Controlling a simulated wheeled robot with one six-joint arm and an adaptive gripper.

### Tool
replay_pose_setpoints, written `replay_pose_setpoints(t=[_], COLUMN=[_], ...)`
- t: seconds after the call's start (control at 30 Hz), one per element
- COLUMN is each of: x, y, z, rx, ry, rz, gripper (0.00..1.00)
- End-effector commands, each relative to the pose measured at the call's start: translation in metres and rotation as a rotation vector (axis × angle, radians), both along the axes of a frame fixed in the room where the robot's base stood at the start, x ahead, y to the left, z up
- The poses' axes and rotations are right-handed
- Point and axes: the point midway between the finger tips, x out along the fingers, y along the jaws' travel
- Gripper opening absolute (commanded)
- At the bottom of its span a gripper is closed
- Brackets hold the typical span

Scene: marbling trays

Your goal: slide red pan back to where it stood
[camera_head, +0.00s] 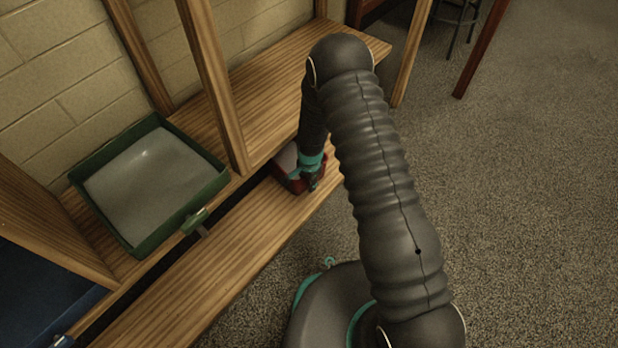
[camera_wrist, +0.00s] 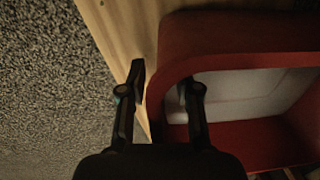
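The red pan (camera_head: 285,178) sits on the lower wooden shelf, partly hidden behind my gripper (camera_head: 312,183). In the wrist view the red pan (camera_wrist: 245,38) fills the right side, with a pale grey inside. My gripper (camera_wrist: 164,88) straddles the pan's rounded corner wall. One finger is outside the wall on the left, the other inside over the pale interior. The fingers stand apart, with small gaps seeming to show beside the wall; contact is not clear.
A green tray (camera_head: 206,188) with grey contents stands on the upper shelf to the left. A blue tray (camera_head: 35,300) shows at the lower left. Wooden posts (camera_head: 215,85) rise along the shelves. The lower shelf (camera_head: 190,285) is bare left of the pan. Carpet lies to the right.

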Motion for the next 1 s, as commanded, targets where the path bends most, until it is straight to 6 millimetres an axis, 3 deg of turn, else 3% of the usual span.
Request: replay_pose_setpoints(t=[0.4,0.53,0.57,1.0], x=[0.0006,0.0005,0.0005,-0.0002], y=[0.0004,0.0003,0.0003,-0.0032], z=[-0.0062,-0.0062,-0.0062,-0.0063], rx=[0.001,0.001,0.001,-0.001], ry=[-0.001,-0.001,-0.001,0.001], rz=[0.0,0.0,0.0,-0.001], gripper=[0.32,0.02,0.0,0.0])
